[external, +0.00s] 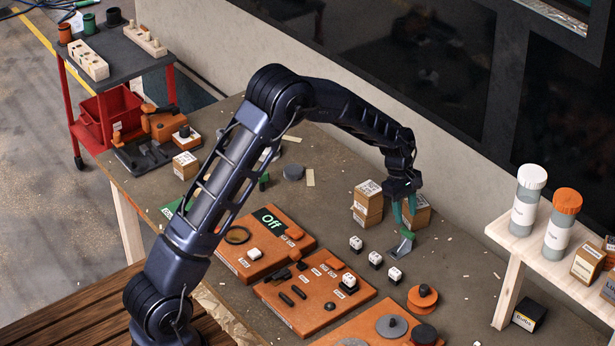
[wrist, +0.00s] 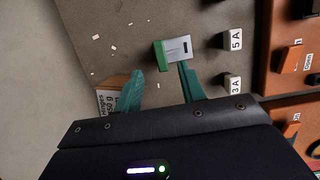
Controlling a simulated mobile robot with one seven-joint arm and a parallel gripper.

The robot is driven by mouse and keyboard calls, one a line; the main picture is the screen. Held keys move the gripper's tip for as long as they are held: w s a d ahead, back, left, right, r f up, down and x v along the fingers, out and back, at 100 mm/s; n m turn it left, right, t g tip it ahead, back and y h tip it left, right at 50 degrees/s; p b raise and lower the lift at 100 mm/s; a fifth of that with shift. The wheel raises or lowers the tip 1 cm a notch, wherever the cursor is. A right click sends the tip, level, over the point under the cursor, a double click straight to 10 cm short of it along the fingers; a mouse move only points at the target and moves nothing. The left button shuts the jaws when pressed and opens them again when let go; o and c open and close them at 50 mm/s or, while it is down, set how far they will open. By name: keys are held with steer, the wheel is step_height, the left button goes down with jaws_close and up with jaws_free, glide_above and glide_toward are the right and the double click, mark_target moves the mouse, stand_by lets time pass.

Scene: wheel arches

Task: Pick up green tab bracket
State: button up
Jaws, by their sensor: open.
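The green tab bracket (external: 400,247) stands on the brown workbench, a small grey metal piece with a green upper edge. In the wrist view the bracket (wrist: 177,49) shows its grey plate with a dark slot and its green strip at the left. My gripper (external: 404,213) is above it, teal fingers pointing down. In the wrist view my gripper (wrist: 160,72) is open and empty, its fingers apart. The bracket lies just beyond the fingertips, nearer the right finger; I cannot tell whether they touch.
Cardboard boxes (external: 367,203) stand just behind my gripper. Small white labelled blocks (external: 375,259) sit to the bracket's left and front. Orange panels (external: 312,290) fill the bench's front. A wooden shelf (external: 508,249) with bottles stands at right. Bench right of the bracket is fairly clear.

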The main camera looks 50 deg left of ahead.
mark_target(408, 231)
steer(key=x, duration=0.9)
steer(key=shift+s+r, duration=0.1)
jaws_close()
